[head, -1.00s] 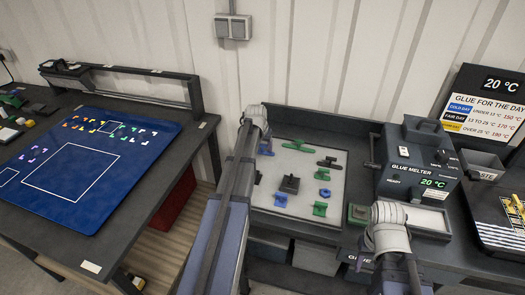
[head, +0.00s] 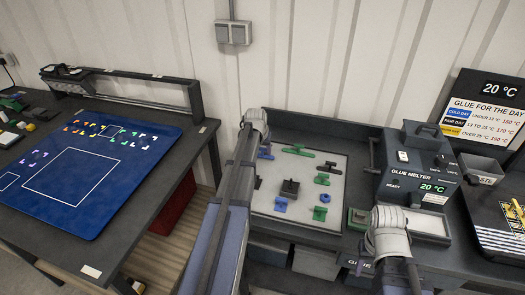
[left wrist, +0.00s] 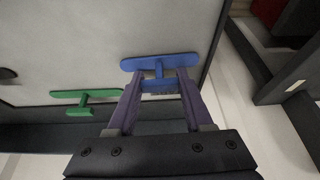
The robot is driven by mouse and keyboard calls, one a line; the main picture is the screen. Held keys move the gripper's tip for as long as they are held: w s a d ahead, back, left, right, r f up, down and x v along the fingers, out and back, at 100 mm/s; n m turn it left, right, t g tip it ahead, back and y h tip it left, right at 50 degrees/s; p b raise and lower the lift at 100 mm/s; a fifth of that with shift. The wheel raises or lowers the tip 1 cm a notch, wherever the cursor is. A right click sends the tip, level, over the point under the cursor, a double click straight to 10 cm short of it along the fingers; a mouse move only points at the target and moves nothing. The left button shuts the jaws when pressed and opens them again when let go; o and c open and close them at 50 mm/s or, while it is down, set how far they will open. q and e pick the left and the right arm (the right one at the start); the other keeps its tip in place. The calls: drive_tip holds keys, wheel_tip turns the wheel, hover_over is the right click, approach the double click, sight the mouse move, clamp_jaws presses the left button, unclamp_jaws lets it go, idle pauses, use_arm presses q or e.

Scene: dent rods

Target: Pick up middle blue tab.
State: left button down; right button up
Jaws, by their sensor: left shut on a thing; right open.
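My left gripper (left wrist: 160,88) is shut on the stem of a blue tab (left wrist: 160,66), a flat bar with a short stem, in the left wrist view. In the head view this blue tab (head: 266,154) shows near the upper left edge of the pale tray (head: 300,222), partly hidden by my left arm. I cannot tell whether it touches the tray. Another blue tab (head: 281,204) lies near the tray's front left, and a round blue piece (head: 325,198) lies at its right. My right gripper (head: 362,264) is low in front of the bench, mostly hidden by its wrist, and open.
Green pieces lie on the tray, one (left wrist: 86,97) beside the held tab. A dark block (head: 290,188) stands mid-tray. A glue melter (head: 418,170) stands right of the tray. A blue mat (head: 150,165) covers the left table. A gap separates table and bench.

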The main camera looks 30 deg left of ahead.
sight(262, 149)
use_arm(q)
wheel_tip(262, 149, up, 10)
drive_tip(key=p, duration=0.9)
drive_tip(key=shift+f, duration=0.2)
drive_tip(key=shift+f+b, duration=0.85)
drive_tip(key=shift+f, duration=0.05)
drive_tip(key=shift+r, duration=0.15)
drive_tip(key=shift+s, duration=0.1)
